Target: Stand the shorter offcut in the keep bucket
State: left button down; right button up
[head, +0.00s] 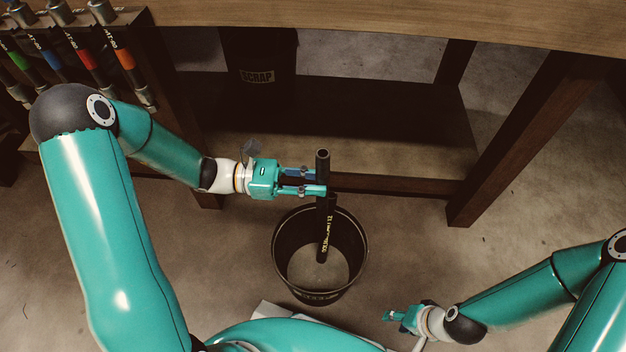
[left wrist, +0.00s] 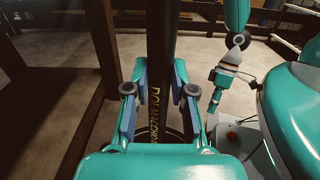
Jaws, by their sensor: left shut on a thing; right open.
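My left gripper (head: 316,183) is shut on a black hose offcut (head: 323,163), which also shows in the left wrist view (left wrist: 160,45). The offcut stands about upright, with its open end up. Below the fingers, a black hose length with pale lettering (head: 326,235) reaches down into a dark round bucket (head: 288,237). I cannot tell whether this is the held offcut or a second piece behind it. Whether its lower end touches the bucket floor is unclear. The marking on the bucket's front is too dark to read. My right gripper (head: 393,316) is open and empty, right of the bucket.
A dark bin marked SCRAP (head: 257,76) stands under the wooden bench (head: 400,25). A dark crossbar (head: 400,187) and bench leg (head: 500,150) lie behind and right of the bucket. Hose fittings with coloured bands (head: 85,58) hang at upper left.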

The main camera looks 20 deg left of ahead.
pick_arm(q)
notch_tip(320, 180, down, 22)
jog(key=b, duration=1.2)
jog(key=shift+b, duration=0.3)
dwell(0.5)
jog(key=c, duration=0.9)
grip_release()
jog(key=v, duration=1.2)
